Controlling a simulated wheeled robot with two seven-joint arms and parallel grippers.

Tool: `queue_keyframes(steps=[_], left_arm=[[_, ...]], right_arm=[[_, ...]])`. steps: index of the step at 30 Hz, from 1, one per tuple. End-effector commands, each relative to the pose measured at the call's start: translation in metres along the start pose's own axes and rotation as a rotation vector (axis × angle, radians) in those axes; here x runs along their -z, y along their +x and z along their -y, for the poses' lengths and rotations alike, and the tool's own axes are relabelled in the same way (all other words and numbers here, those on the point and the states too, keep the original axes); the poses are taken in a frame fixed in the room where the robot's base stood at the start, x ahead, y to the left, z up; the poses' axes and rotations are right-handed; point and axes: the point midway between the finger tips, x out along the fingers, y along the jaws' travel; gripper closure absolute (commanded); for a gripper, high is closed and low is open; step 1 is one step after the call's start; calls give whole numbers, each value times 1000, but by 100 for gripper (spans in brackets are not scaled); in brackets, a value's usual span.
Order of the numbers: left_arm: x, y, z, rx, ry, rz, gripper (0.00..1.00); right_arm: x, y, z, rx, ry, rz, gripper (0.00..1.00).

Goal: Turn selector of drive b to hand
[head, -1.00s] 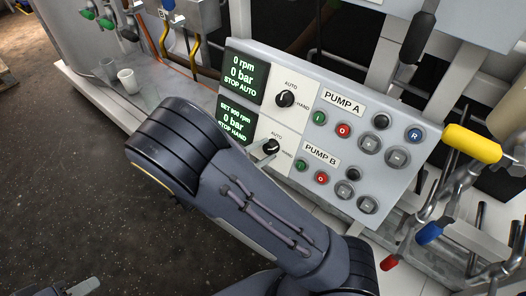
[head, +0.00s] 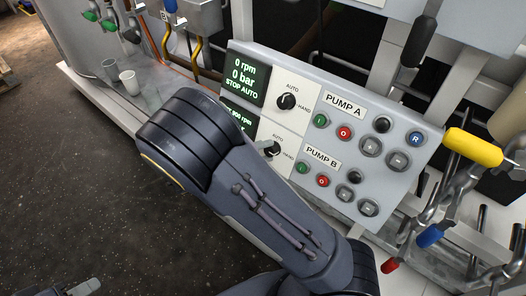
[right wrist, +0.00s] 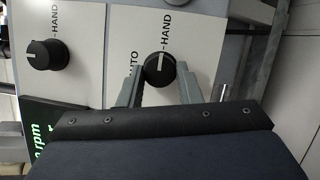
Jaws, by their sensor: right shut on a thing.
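The drive B selector (head: 275,148) is a black round knob on a white plate, between AUTO and HAND marks. In the right wrist view the knob (right wrist: 159,69) has its white line running towards the HAND label. My right gripper (right wrist: 160,88) is shut on it, one grey finger on each side. In the head view my right gripper (head: 265,146) shows only as a fingertip at the knob; my forearm hides the rest. The pump B display (head: 238,117) is partly covered by my arm. My left gripper (head: 85,287) is at the bottom left edge, its fingers unclear.
The pump A selector (head: 286,101) sits above, beside a display (head: 244,76) reading STOP AUTO. Several push buttons fill the panel's right side. A yellow-handled lever (head: 473,147) stands to the right. White cups (head: 129,82) are on the ledge at left.

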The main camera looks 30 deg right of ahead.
Motion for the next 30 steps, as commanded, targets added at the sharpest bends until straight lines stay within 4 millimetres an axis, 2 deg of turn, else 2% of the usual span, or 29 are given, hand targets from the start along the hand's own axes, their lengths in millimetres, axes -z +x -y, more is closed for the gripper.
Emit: queue_keyframes(steps=[11,12,17,26,30], left_arm=[[0,0,0,0,0,0,64],[0,0,0,0,0,0,64],[0,0,0,0,0,0,64],[0,-1,0,0,0,0,64],[2,-5,-2,0,0,0,64]], right_arm=[[0,0,1,5,7,0,92],[0,0,1,5,7,0,68],[0,0,0,4,6,0,47],[0,-2,0,2,6,0,47],[0,-17,-2,1,6,-5,47]])
